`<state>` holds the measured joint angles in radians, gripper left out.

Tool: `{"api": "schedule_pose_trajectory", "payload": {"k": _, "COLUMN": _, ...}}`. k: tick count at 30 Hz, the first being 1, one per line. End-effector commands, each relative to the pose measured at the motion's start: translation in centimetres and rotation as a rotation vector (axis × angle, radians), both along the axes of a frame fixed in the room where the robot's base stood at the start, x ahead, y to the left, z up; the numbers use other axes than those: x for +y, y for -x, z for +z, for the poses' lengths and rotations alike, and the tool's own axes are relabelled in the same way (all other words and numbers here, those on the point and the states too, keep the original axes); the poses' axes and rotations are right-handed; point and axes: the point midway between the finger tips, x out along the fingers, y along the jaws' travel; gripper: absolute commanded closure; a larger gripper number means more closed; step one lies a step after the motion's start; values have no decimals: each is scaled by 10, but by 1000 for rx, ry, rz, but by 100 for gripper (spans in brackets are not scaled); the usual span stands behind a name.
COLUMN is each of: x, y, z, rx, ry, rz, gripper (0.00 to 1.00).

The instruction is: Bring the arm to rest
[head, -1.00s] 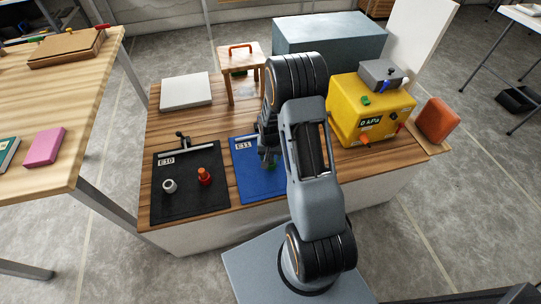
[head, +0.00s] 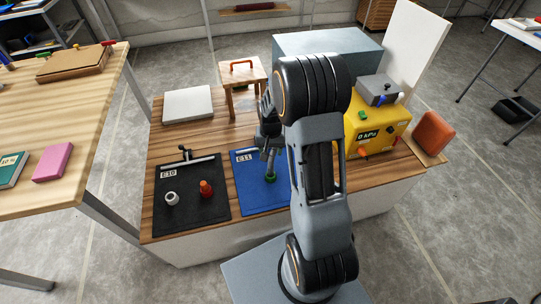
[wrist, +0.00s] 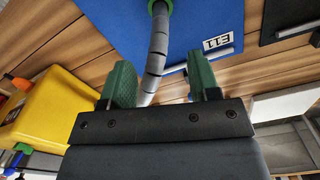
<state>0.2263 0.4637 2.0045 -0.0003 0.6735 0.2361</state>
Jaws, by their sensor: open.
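My gripper (wrist: 160,62) is open, its two green fingers apart with nothing gripped. In the wrist view a grey segmented hose (wrist: 157,45) with a green end stands on the blue mat (wrist: 205,18) marked E11, and passes behind the gap between the fingers. In the head view the hose (head: 271,162) and its green end (head: 271,178) show on the blue mat (head: 257,197), below my gripper. My arm hides the right part of that mat and most of the gripper.
A black mat (head: 190,222) marked E10 holds a white ring (head: 172,198) and a red-orange fitting (head: 206,189). A yellow pump box (head: 385,132) stands right of my arm, with an orange block (head: 433,133) beyond it. A small wooden stool (head: 243,76) stands behind.

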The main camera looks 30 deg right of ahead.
Motion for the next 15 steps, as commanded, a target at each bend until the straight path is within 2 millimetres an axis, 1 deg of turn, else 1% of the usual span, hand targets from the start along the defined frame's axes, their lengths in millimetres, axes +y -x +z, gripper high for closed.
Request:
{"api": "schedule_pose_trajectory", "payload": {"k": 1, "x": 0, "y": -1, "z": 7, "rx": -3, "ry": 0, "rz": 0, "gripper": 44}}
{"api": "schedule_pose_trajectory", "payload": {"k": 6, "x": 0, "y": 0, "z": 16, "rx": 0, "ry": 0, "rz": 0, "gripper": 44}}
{"api": "schedule_pose_trajectory", "payload": {"k": 15, "x": 0, "y": 0, "z": 17, "rx": -1, "ry": 0, "rz": 0, "gripper": 44}}
